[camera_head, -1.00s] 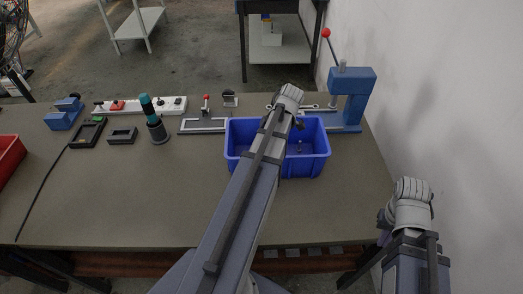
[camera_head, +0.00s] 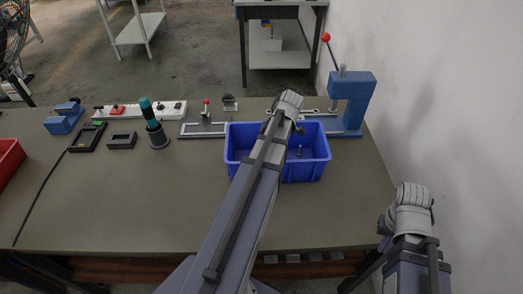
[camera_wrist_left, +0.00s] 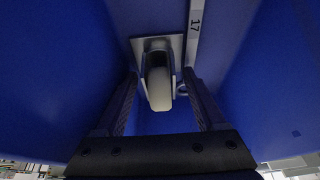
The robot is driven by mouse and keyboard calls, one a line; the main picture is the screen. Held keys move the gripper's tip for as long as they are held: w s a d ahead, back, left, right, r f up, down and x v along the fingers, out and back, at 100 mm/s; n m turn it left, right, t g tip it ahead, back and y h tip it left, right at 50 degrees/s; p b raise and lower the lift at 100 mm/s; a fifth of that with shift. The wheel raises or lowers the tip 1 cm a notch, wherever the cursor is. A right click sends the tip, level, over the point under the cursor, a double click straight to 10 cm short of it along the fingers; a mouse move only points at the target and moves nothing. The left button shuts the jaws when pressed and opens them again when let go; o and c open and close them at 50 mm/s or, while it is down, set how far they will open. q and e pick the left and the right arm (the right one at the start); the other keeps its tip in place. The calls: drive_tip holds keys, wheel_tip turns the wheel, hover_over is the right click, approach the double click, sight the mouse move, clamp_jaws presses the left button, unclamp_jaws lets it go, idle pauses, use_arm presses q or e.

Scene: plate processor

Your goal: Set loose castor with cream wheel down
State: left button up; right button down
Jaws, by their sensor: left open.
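The loose castor (camera_wrist_left: 158,82) has a cream wheel and a pale metal plate, and shows in the left wrist view inside blue walls. Its wheel faces the camera and its plate lies on the far side. My left gripper (camera_wrist_left: 161,100) is open, with one finger on each side of the castor.
A blue press (camera_head: 352,95) with a red-knobbed lever stands behind the bin. A teal-handled tool (camera_head: 150,116), a power strip (camera_head: 168,107) and a red bin (camera_head: 7,160) are left.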

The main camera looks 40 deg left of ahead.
use_arm(q)
drive_tip(key=p+v, duration=1.1)
drive_tip(key=v, duration=0.1)
drive_tip(key=shift+r, duration=0.2)
drive_tip(key=shift+a, duration=0.1)
